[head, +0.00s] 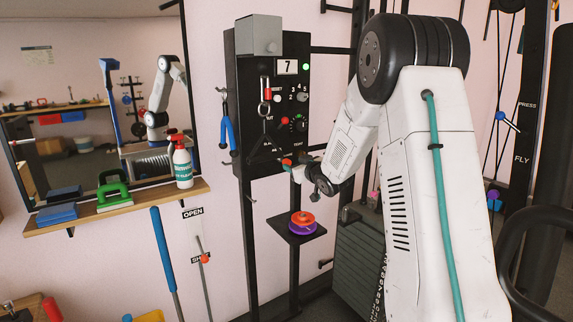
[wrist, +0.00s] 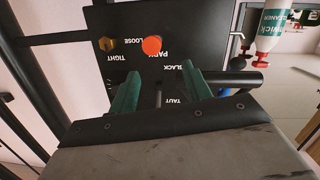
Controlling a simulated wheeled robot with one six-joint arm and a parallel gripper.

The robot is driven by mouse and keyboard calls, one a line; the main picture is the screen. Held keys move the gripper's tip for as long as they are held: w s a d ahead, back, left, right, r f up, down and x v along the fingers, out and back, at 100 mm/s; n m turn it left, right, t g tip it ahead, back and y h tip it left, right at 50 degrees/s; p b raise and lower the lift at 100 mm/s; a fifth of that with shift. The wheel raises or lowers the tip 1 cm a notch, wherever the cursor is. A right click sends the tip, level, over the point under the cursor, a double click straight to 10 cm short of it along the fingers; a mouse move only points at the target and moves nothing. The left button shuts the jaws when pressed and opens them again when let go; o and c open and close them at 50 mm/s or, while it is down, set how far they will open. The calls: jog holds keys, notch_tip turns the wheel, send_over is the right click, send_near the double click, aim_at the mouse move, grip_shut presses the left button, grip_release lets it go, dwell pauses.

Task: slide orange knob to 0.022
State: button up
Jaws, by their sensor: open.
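A round orange knob (wrist: 151,45) sits on a dark panel (wrist: 125,18) in the wrist view, beside the word PARK. The words SLACK and TAUT run down from it along a slot. My gripper (wrist: 160,88) has two teal fingers, open and apart, with nothing between them. The knob is ahead of the fingertips, roughly in line with the gap, and appears apart from them. In the head view my gripper (head: 296,170) is at the lower part of the black wall panel (head: 244,95). A small orange spot (head: 286,162) shows beside it; I cannot tell if this is the knob.
A brass knob (wrist: 107,44) marked TIGHT and LOOSE is left of the orange knob. Orange and purple discs (head: 302,222) lie on a small stand below. A spray bottle (head: 182,165) stands on the wooden shelf (head: 130,208).

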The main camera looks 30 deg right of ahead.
aim_at(287, 163)
jog(key=shift+n+t+y, duration=0.3)
jog(key=shift+t+y, duration=0.4)
jog(key=shift+t, duration=0.1)
jog(key=w+f, duration=0.1)
jog(key=w, duration=0.2)
jog(key=w+d, duration=0.1)
jog(key=w, duration=0.2)
jog(key=w+f, duration=0.1)
jog(key=w, duration=0.2)
jog(key=shift+d+f, duration=0.3)
jog(key=shift+d, duration=0.05)
jog(key=shift+c, duration=0.3)
